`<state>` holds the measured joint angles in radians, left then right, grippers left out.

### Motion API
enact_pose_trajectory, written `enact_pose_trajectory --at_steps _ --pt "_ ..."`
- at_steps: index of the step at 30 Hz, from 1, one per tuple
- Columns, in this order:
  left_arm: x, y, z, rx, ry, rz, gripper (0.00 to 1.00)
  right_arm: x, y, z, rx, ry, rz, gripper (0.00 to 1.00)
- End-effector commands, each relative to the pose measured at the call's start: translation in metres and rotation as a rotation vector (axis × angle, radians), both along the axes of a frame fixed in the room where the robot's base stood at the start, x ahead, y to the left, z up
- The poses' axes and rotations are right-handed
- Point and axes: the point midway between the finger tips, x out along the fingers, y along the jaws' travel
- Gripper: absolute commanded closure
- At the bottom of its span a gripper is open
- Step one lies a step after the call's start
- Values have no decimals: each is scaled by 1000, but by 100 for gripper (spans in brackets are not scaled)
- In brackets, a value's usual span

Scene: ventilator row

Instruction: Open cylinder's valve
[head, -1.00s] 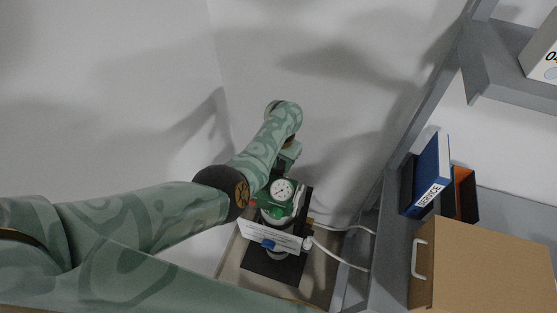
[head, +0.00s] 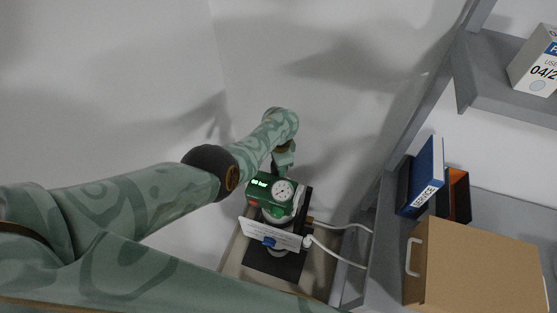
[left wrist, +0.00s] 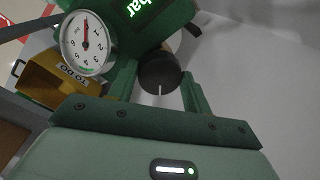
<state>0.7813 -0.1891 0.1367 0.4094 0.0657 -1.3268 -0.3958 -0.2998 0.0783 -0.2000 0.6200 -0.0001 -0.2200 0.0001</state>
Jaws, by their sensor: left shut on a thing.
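The cylinder's green valve head (head: 263,203) carries a round white gauge (head: 284,189) and a lit green display (head: 259,183) that reads in bar; its leading digits look like zeros. The left wrist view shows the gauge (left wrist: 88,43) with a red needle, and a black round knob (left wrist: 160,73) with a white mark line. My left gripper (left wrist: 160,84) is shut on this knob, with a finger on either side. In the head view my left gripper (head: 283,160) is just behind the valve head. The cylinder body is mostly hidden. My right gripper is not in view.
White hoses (head: 340,256) run right to the grey shelf unit. The shelf holds a blue service binder (head: 426,172), an orange-and-dark box (head: 458,194), a cardboard box (head: 475,268) and a white carton (head: 540,68).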

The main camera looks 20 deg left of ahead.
Motion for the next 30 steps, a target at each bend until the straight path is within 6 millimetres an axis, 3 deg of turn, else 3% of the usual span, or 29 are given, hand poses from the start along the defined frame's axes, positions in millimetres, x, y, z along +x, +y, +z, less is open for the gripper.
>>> enact_pose_trajectory --at_steps 30 --pt "2 2 -1 -1 1 -964 74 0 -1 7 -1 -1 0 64"
